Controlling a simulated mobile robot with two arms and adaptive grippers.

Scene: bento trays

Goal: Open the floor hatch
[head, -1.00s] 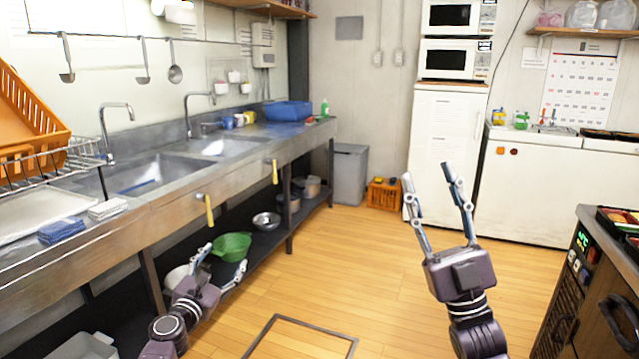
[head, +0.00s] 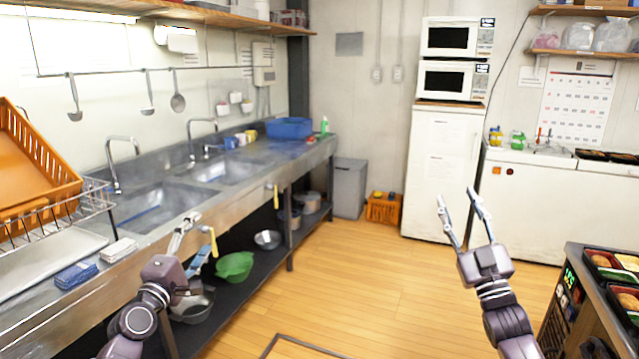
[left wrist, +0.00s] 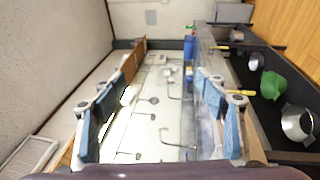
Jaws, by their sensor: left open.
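The floor hatch shows as a dark-edged frame (head: 284,338) set flush in the wooden floor at the bottom of the head view. Only its far corner is in view; the rest is cut off, and no handle is visible. My left gripper (head: 199,232) is open and empty in front of the sink counter, left of and above the hatch in the picture. Its spread blue fingers also show in the left wrist view (left wrist: 163,75). My right gripper (head: 456,194) is open and empty, pointing up over the floor to the right of the hatch.
The steel sink counter (head: 150,258) runs along the left, with a yellow handle (head: 213,242) close to my left gripper. A green bowl (head: 234,266) sits on its lower shelf. A dark counter with bento trays (head: 612,262) stands at right. The middle floor (head: 355,275) is clear.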

